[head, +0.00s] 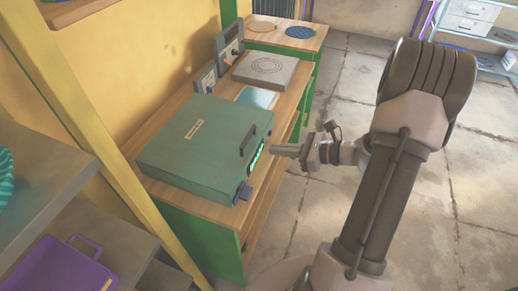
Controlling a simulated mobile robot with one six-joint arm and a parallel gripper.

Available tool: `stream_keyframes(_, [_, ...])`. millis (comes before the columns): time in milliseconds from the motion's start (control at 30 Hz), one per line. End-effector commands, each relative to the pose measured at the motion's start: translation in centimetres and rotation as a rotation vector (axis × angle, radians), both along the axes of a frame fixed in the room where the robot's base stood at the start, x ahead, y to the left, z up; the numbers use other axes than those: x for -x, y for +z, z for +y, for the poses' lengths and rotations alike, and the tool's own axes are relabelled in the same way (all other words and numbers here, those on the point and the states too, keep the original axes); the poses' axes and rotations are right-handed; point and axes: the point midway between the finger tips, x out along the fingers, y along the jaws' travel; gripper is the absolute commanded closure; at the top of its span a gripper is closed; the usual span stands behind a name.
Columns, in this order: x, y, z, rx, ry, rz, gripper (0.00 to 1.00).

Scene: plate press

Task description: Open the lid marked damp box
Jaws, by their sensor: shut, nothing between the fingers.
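A grey-green box (185,155) with a flat lid sits on the wooden bench, its lid down. A small pale label (194,129) is on the lid, too small to read. A dark handle (249,140) stands at the lid's right edge. A green lit strip (257,157) and a blue-grey tab (243,193) are on the box's right side. My gripper (276,150) is shut and empty, just right of the box near the handle and the lit strip. I cannot tell whether its tips touch the box.
Behind the box are a grey plate block (265,70) and upright panels with controls (229,54). A yellow post (90,125) and grey shelves with a purple case (60,266) stand at left. The concrete floor (345,95) is clear right of the bench.

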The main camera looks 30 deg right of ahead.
Motion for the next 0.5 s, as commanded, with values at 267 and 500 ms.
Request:
stream_keyframes(267, [-4.1, -2.2, 3.5, 0.002, 0.010, 0.002, 1.00])
stream_keyframes(500, [-6.2, -2.9, 5.1, 0.004, 0.008, 0.002, 1.00])
